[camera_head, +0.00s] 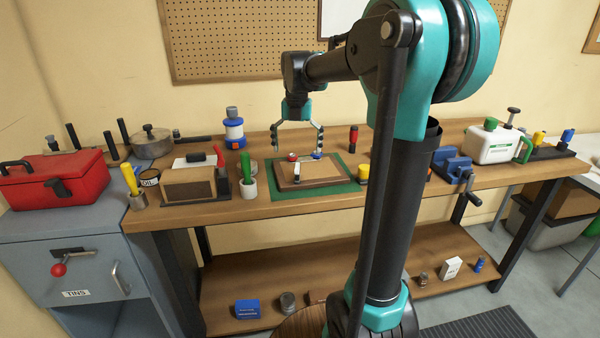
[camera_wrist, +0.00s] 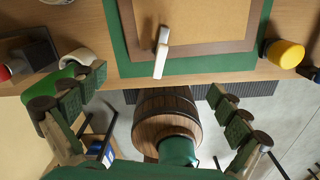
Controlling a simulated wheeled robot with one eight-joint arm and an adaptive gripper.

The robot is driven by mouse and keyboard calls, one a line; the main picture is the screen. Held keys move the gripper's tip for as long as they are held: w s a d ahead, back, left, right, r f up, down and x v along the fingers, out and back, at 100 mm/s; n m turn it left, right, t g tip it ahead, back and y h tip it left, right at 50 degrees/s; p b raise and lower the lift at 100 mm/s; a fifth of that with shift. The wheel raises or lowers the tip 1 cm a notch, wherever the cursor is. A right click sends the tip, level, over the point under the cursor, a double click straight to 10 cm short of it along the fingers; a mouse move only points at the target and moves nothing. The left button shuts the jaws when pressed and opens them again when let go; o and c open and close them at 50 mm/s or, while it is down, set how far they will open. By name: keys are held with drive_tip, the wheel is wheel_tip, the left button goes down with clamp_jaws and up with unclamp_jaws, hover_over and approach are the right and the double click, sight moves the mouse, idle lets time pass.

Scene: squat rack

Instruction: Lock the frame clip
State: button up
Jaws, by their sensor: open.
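The picture frame (camera_head: 313,171) lies flat on a green mat (camera_head: 340,188) on the workbench, its brown back panel facing up. A small pale clip lever (camera_head: 297,171) with a dark end stands out at its front edge. In the wrist view the lever (camera_wrist: 161,55) crosses the brown frame border (camera_wrist: 134,52) and points toward the bottom of the picture. My gripper (camera_head: 297,150) is open and empty, fingers pointing down around the frame's far part in the head view. In the wrist view its two fingers (camera_wrist: 157,88) are spread wide, with the lever between and beyond them.
A yellow-topped pot (camera_head: 363,173) stands right of the mat. A green-handled tool in a white cup (camera_head: 248,187) stands left. A blue vise (camera_head: 452,165) is further right.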

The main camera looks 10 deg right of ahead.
drive_tip(key=shift+r, duration=0.8)
